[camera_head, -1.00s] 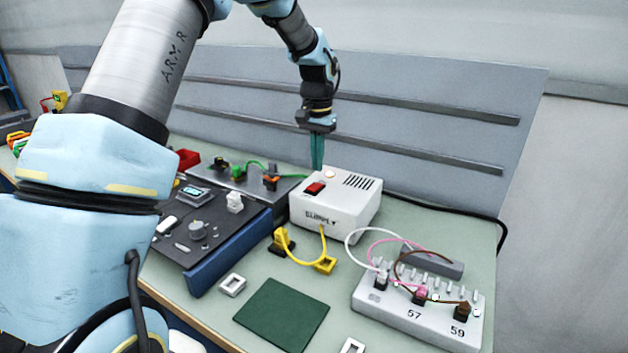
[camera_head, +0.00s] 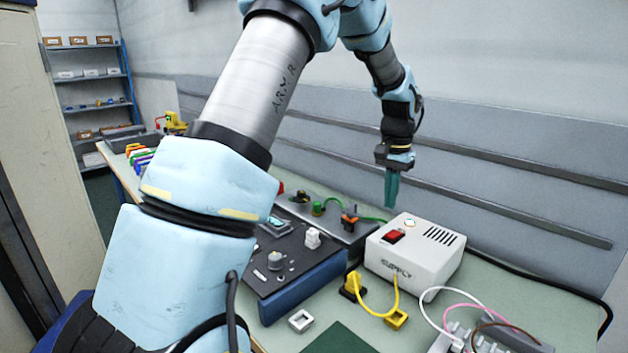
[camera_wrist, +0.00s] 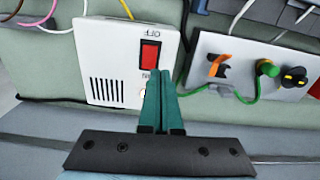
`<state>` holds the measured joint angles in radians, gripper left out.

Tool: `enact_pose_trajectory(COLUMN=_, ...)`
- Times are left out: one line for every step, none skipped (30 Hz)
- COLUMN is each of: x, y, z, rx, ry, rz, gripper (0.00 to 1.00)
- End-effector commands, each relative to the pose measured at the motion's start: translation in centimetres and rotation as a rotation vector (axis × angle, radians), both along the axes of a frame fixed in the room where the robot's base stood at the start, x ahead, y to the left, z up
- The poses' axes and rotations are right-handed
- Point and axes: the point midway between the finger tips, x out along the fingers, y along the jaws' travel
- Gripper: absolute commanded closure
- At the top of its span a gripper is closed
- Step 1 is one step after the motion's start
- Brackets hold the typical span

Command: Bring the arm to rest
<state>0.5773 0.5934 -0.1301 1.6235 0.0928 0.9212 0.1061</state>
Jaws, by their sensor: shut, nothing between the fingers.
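My gripper (camera_head: 391,188) hangs from my arm with its teal fingers pointing down, above and behind the white supply box (camera_head: 415,254). The fingers are together and hold nothing. In the wrist view my gripper (camera_wrist: 161,100) shows its two fingers side by side, over the edge of the supply box (camera_wrist: 105,55). The box has a red switch (camera_wrist: 150,55) and vent slots. I cannot tell the exact gap between fingertips and box.
A grey plate with green and orange plugs (camera_head: 330,212) and a dark control panel (camera_head: 285,258) stand left of the box. A yellow cable (camera_head: 385,303) lies in front. A white terminal block (camera_head: 478,343) is at lower right. Shelves (camera_head: 95,90) stand far left.

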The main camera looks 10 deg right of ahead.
Motion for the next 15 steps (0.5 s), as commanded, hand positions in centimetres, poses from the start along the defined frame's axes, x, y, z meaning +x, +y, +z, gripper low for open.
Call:
enact_pose_trajectory(x=0.1, y=2.8, z=0.4, rx=-0.002, ry=-0.008, rz=0.048, gripper=1.0)
enact_pose_trajectory(x=0.0, y=4.4, z=0.5, rx=-0.004, ry=-0.013, rz=0.079, gripper=1.0)
enact_pose_trajectory(x=-0.2, y=7.0, z=0.7, rx=-0.007, ry=-0.02, rz=0.127, gripper=1.0)
enact_pose_trajectory(x=-0.5, y=9.1, z=0.8, rx=-0.011, ry=-0.026, rz=0.168, gripper=1.0)
enact_pose_trajectory(x=-1.0, y=11.2, z=0.8, rx=-0.015, ry=-0.032, rz=0.21, gripper=1.0)
enact_pose_trajectory(x=-1.8, y=13.9, z=0.8, rx=-0.02, ry=-0.042, rz=0.266, gripper=1.0)
enact_pose_trajectory(x=-2.5, y=16.0, z=0.8, rx=-0.024, ry=-0.048, rz=0.309, gripper=1.0)
enact_pose_trajectory(x=-3.3, y=18.0, z=0.8, rx=-0.027, ry=-0.055, rz=0.353, gripper=1.0)
enact_pose_trajectory(x=-4.5, y=20.4, z=0.7, rx=-0.034, ry=-0.066, rz=0.409, gripper=1.0)
enact_pose_trajectory(x=-5.5, y=22.1, z=0.6, rx=-0.038, ry=-0.071, rz=0.45, gripper=1.0)
enact_pose_trajectory(x=-6.5, y=23.6, z=0.5, rx=-0.042, ry=-0.077, rz=0.489, gripper=1.0)
enact_pose_trajectory(x=-7.8, y=25.5, z=0.3, rx=-0.046, ry=-0.084, rz=0.539, gripper=1.0)
enact_pose_trajectory(x=-8.8, y=26.7, z=0.2, rx=-0.049, ry=-0.091, rz=0.573, gripper=1.0)
enact_pose_trajectory(x=-9.8, y=27.7, z=0.0, rx=-0.053, ry=-0.097, rz=0.605, gripper=1.0)
enact_pose_trajectory(x=-11.0, y=28.9, z=-0.2, rx=-0.057, ry=-0.102, rz=0.641, gripper=1.0)
